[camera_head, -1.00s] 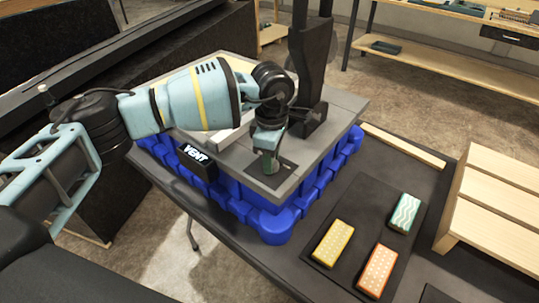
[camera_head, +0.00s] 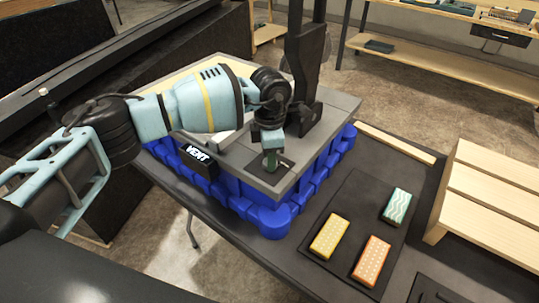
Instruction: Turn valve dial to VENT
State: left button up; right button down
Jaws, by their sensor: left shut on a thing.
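A grey console (camera_head: 312,157) with a blue ribbed base (camera_head: 272,218) stands on the dark table. A black sign reading VENT (camera_head: 198,156) is on its front left side. My left gripper (camera_head: 270,160) points down over the front right corner of the console top, above a dark square plate. It is shut on a small green piece (camera_head: 270,161), which appears to be the valve dial. The gripper hides most of the dial, so its pointing direction cannot be told. My right gripper is not in view.
A dark mat to the right holds a yellow block (camera_head: 330,236), an orange block (camera_head: 371,262) and a green wavy-patterned block (camera_head: 398,206). A wooden slatted rack (camera_head: 490,200) stands at the right. A black post (camera_head: 305,75) rises from the back of the console.

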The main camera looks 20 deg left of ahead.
pick_arm(q)
jog(key=o, duration=1)
jog(key=shift+r, duration=3.95)
jog(key=shift+f, duration=0.1)
